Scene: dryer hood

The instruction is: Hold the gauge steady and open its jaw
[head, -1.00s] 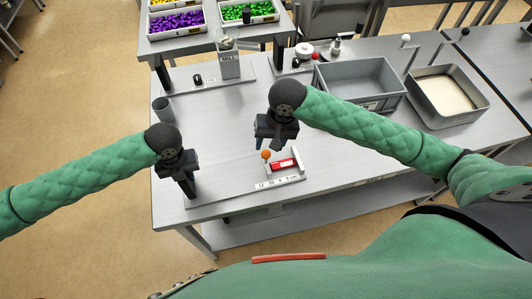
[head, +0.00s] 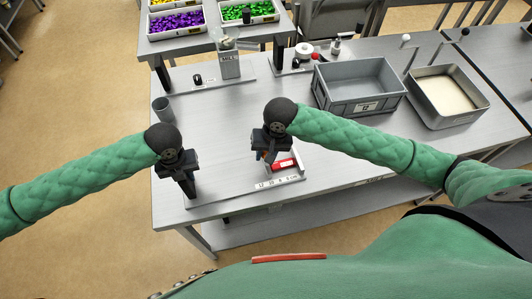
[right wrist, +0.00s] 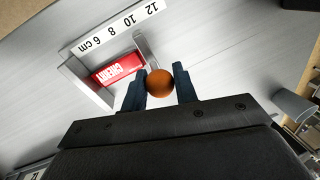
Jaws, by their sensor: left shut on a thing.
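The gauge (head: 280,183) lies near the table's front edge, its strip marked in centimetres; the scale also shows in the right wrist view (right wrist: 118,27). A red block marked CHERRY (right wrist: 118,69) sits between its grey upright plates. My left gripper (head: 190,192) is shut at the gauge's left end; the part it grips is hidden by the fingers. The jaw's orange ball knob (right wrist: 160,84) is between the fingers of my right gripper (right wrist: 160,86), which is open around it with a small gap at the right finger. In the head view my right gripper (head: 267,155) mostly hides the knob.
A grey cup (head: 162,109) stands at the table's left edge. A grey bin (head: 360,98) and a metal tray of pale material (head: 445,118) stand on the right. A labelled metal container (head: 229,65) is at the back. The middle of the table is clear.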

